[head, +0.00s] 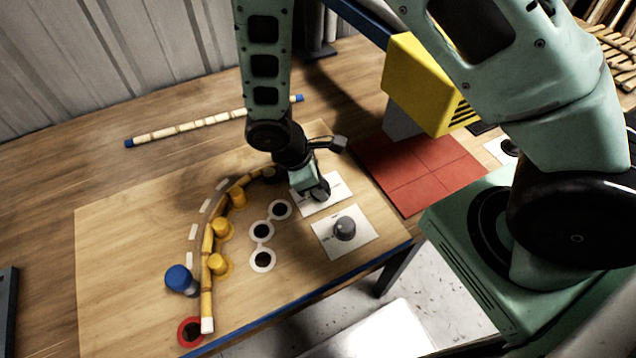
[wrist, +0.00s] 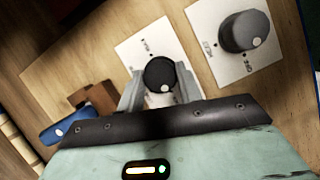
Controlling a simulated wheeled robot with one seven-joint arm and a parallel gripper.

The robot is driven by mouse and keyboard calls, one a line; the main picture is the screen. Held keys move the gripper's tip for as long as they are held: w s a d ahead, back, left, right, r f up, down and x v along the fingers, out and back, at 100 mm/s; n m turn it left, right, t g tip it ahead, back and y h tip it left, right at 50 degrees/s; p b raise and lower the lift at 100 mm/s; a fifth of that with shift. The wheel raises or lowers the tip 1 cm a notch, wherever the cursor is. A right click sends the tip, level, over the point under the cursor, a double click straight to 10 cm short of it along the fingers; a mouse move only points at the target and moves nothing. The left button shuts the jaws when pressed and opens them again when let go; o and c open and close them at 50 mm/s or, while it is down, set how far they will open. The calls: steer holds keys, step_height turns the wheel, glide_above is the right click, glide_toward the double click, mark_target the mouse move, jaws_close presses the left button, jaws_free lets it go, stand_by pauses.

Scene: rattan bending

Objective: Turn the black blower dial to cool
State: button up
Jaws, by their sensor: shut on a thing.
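The black dial (wrist: 158,73) sits on a white label plate (wrist: 143,47) on the wooden board. In the wrist view, my gripper (wrist: 160,80) has one finger on each side of the dial and is shut on it. The dial's white dot is on its lower right side, toward my gripper's palm. Small print on the plate is too blurred to read surely. In the head view, my gripper (head: 314,190) reaches down over the same plate, and the dial (head: 321,190) is partly hidden. The yellow blower (head: 425,85) stands behind, right of it.
A grey dial (head: 344,229) on its own white plate is close beside my gripper. Yellow pegs (head: 222,229) hold a bent rattan pole (head: 207,295), near a blue-topped peg (head: 180,279). A straight pole (head: 205,123) lies behind. Red tiles (head: 425,165) lie by the blower.

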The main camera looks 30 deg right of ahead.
steer(key=shift+n, duration=0.3)
steer(key=o, duration=1)
steer(key=b+v, duration=0.1)
steer(key=v, duration=1.6)
steer(key=shift+a+r+b, duration=0.15)
steer(key=shift+a+b, duration=0.05)
steer(key=shift+b, duration=0.1)
steer(key=s+r+m+y, duration=0.2)
steer(key=s+m, duration=0.1)
steer(key=s, duration=0.4)
steer(key=s+r+m+t+y, duration=0.1)
steer(key=s+r+m+y, duration=0.1)
steer(key=s, duration=0.6)
steer(key=r+m, duration=0.1)
steer(key=m, duration=0.1)
steer(key=shift+s+d+r+m+y, duration=0.15)
steer(key=shift+d+r+m+y, duration=0.15)
steer(key=shift+d+y, duration=0.1)
